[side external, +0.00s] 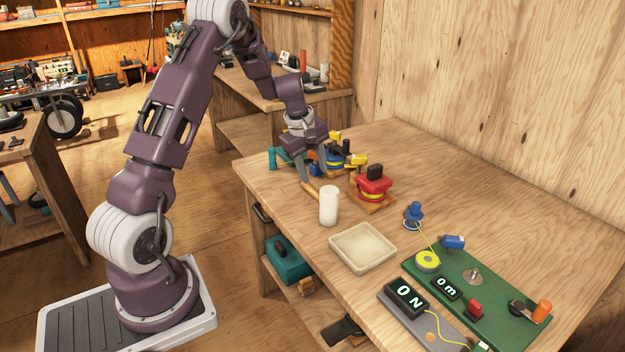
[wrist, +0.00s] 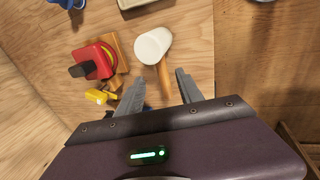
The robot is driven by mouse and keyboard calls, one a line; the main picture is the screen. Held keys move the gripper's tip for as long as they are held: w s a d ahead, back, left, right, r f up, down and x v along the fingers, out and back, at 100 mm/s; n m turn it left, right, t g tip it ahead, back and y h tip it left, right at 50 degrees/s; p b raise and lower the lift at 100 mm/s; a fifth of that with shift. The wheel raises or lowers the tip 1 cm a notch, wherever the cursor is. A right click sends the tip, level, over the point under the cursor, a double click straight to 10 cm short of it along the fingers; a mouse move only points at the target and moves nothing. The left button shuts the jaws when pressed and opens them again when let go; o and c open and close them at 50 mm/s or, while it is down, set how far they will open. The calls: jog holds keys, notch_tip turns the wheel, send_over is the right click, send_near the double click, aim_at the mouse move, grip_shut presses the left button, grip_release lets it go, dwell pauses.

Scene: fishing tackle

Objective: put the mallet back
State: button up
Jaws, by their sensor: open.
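The mallet has a white cylindrical head (side external: 328,206) and a wooden handle (side external: 311,189). In the side view the head is upright near the table's left edge, with the handle pointing back toward my gripper (side external: 312,181). In the wrist view the mallet head (wrist: 152,44) is beyond my fingertips, and the handle (wrist: 164,80) runs back between them. My gripper (wrist: 156,84) is open, with a finger on each side of the handle's near end. I cannot tell whether either finger touches it.
A red reel on a wooden block (side external: 372,188) stands right of my gripper, with a blue and yellow reel (side external: 336,160) behind. A cream tray (side external: 362,249) lies in front of the mallet. A green board (side external: 478,300) with fittings is at the front right. The table's back right is clear.

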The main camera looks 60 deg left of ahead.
jog(key=s+d+r+m+t, duration=0.1)
jog(key=s+d+r+m, duration=0.15)
jog(key=d+r, duration=0.45)
jog(key=s+d+r+m, duration=0.2)
jog(key=d+r+m, duration=0.1)
jog(key=d+r, duration=0.3)
jog(key=s+d+r+m, duration=0.6)
jog(key=s+d+r, duration=0.1)
jog(key=s+d, duration=0.3)
jog(key=s+d+m, duration=0.2)
jog(key=s+m, duration=0.1)
jog(key=s, duration=0.4)
jog(key=s+d+f+m+t, duration=0.1)
jog(key=s+d+m, duration=0.1)
jog(key=s, duration=0.4)
jog(key=shift+s+m+t, duration=0.3)
jog(key=shift+s+m, duration=0.05)
jog(key=shift+m, duration=0.4)
